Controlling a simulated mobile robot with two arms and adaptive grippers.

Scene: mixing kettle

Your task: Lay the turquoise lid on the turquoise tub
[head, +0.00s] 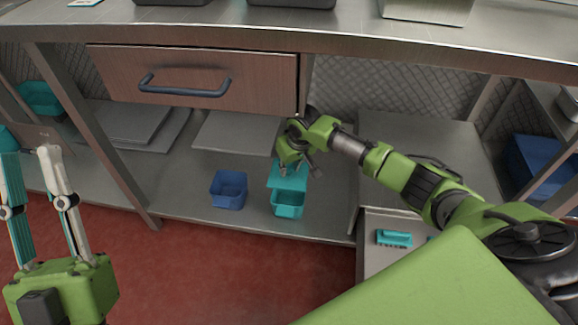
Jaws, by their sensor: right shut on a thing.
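The turquoise tub (288,208) stands on the lower steel shelf, near its front edge, and looks open at the top. The turquoise lid (287,180) is just behind and above the tub's far rim in the picture. I cannot tell whether it touches the tub. My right gripper (297,168) is shut on the lid from above, and its fingers hide part of the lid's far side. My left gripper (31,160) is open and empty at the far left, in front of the shelf, with its fingers pointing up.
A blue tub (228,190) stands just left of the turquoise tub. A drawer (200,83) and the worktop hang above the shelf. Grey boards (236,135) lie behind. A turquoise brush (394,238) lies on a lower surface at right. A blue crate (540,165) is far right.

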